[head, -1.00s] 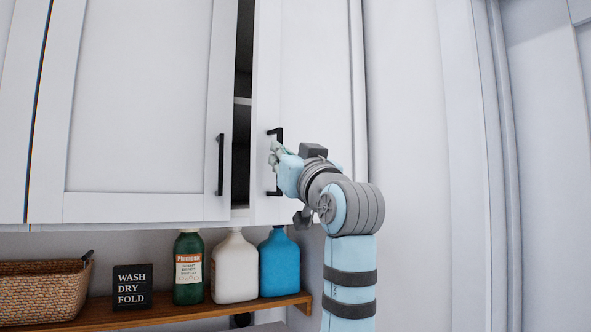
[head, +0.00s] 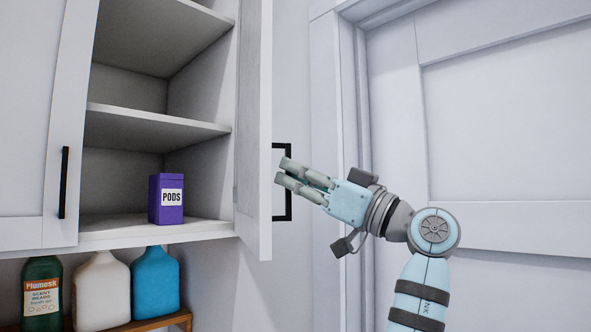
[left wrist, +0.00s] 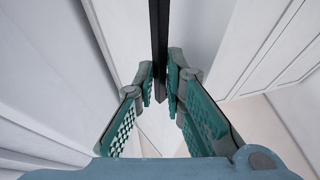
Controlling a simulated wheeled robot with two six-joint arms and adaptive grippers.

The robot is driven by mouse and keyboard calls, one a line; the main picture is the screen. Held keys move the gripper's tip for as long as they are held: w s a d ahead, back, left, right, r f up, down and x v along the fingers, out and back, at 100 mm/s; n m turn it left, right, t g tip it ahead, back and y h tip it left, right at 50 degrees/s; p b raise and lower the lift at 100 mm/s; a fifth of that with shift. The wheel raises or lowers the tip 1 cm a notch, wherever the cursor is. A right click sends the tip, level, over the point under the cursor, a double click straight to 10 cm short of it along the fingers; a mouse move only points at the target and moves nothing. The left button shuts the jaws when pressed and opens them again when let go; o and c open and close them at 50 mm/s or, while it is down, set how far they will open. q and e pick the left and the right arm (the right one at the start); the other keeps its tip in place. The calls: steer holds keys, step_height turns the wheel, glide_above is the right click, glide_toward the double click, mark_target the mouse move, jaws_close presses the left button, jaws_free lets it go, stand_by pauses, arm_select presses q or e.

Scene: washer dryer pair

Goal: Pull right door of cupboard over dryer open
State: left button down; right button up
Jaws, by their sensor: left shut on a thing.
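The right door (head: 257,120) of the white cupboard stands swung out, roughly edge-on to me in the head view. Its black bar handle (head: 289,207) faces right. My left gripper (head: 282,172) is shut on the handle from the right, with its fingers at the bar's middle. In the left wrist view, the black handle (left wrist: 158,35) runs down between the two green padded fingers (left wrist: 160,88). The cupboard's right compartment shows its shelves (head: 150,124). My right gripper is not in view.
A purple PODS box (head: 167,215) stands on the cupboard floor. The left door (head: 28,140) is closed, with its own black handle (head: 64,182). Below are green (head: 43,290), white (head: 102,292) and blue (head: 155,286) bottles. A panelled door (head: 510,150) is behind my arm.

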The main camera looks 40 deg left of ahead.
arm_select(q)
steer(key=shift+w+d+g, duration=0.1)
steer(key=shift+w+g, duration=0.2)
steer(key=shift+w, duration=0.15)
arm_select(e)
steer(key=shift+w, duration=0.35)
arm_select(q)
steer(key=shift+s+r, duration=0.1)
steer(key=shift+s, duration=0.15)
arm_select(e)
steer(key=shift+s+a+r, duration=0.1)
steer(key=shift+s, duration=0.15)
arm_select(q)
steer(key=c, duration=1.8)
jaws_free()
steer(key=shift+w+a, duration=0.1)
steer(key=shift+a, duration=0.1)
steer(key=shift+o, duration=0.4)
steer(key=shift+w+a+f, duration=0.2)
steer(key=shift+a+f, duration=0.1)
steer(key=shift+a, duration=0.3)
steer(key=v, duration=1.2)
steer(key=shift+d+r, duration=0.15)
steer(key=shift+d, duration=0.05)
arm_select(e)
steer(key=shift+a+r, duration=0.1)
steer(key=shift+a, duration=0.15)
